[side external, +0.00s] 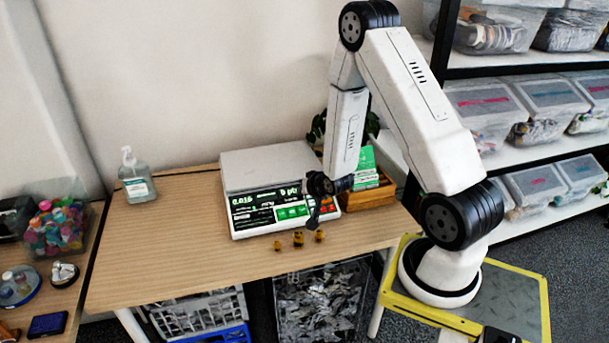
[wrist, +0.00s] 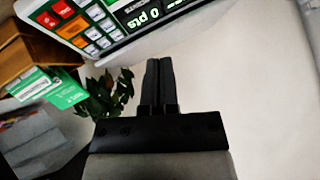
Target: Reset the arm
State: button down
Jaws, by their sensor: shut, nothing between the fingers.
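My gripper (side external: 313,222) hangs at the end of my white arm, in front of the right part of the scale (side external: 265,168). In the wrist view my gripper (wrist: 159,62) shows two dark fingers side by side, shut with nothing between them. The scale has a grey top and a green-and-black panel; its keypad and display (wrist: 140,12) fill the top of the wrist view. Several small yellow-brown pieces (side external: 298,239) stand on the wooden table (side external: 180,240) just below my gripper in the side view.
A wooden box (side external: 370,194) with green cards stands right of the scale, with a plant (wrist: 107,95) behind. A sanitizer bottle (side external: 137,178) stands at the left. Shelves with clear bins (side external: 540,102) rise at the right. The table's left front is clear.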

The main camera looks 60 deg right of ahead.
jog(key=s+a+r+n+g+y, duration=0.1)
jog(key=s+a+r+n+g, duration=0.1)
jog(key=a, duration=0.5)
jog(key=s+a+r+n+g+y, duration=0.2)
jog(key=s+a+r+n, duration=0.2)
jog(key=a, duration=0.3)
jog(key=s+a+r+n+g+y, duration=0.1)
jog(key=s+a+r+n+g, duration=0.1)
jog(key=a, duration=0.5)
notch_tip(320, 180, up, 4)
jog(key=s+n, duration=0.1)
jog(key=n, duration=0.1)
jog(key=shift+a+f+n+y, duration=0.2)
jog(key=shift+n+y, duration=0.1)
jog(key=shift+n, duration=0.1)
